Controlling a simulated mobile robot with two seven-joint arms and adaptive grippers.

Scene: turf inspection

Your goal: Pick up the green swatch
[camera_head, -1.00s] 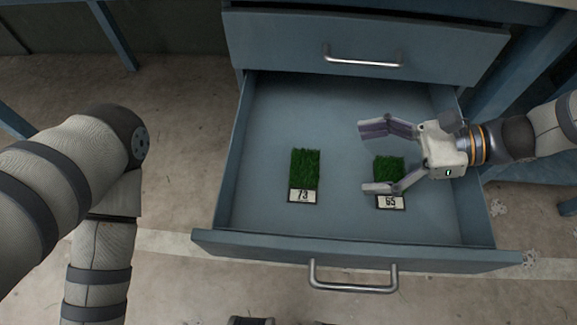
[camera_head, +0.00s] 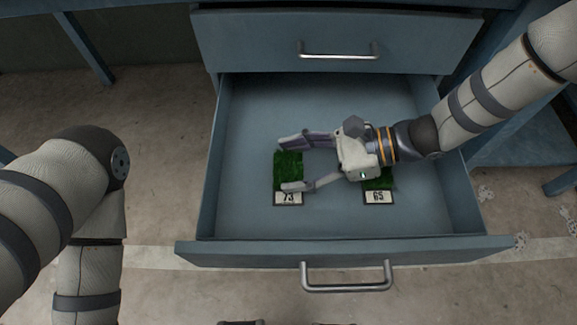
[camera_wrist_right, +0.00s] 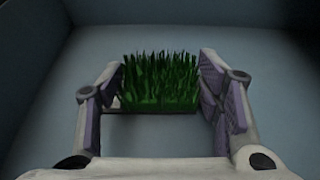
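Two green turf swatches lie in the open drawer. The left swatch (camera_head: 287,172) carries a label reading 73. The right swatch (camera_head: 378,182) carries a label reading 65 and is mostly hidden under my right gripper. My right gripper (camera_head: 294,163) is open, its fingers pointing left over the 73 swatch. In the right wrist view, the green swatch (camera_wrist_right: 160,84) shows between the two spread fingers of the right gripper (camera_wrist_right: 162,92), with a gap towards the right finger. My left gripper is not visible; only my left arm shows at the left.
The open blue drawer (camera_head: 240,215) has walls on all sides and a metal handle (camera_head: 346,277) at its front. A shut drawer (camera_head: 420,40) sits above it at the back. The drawer floor left of the 73 swatch is bare.

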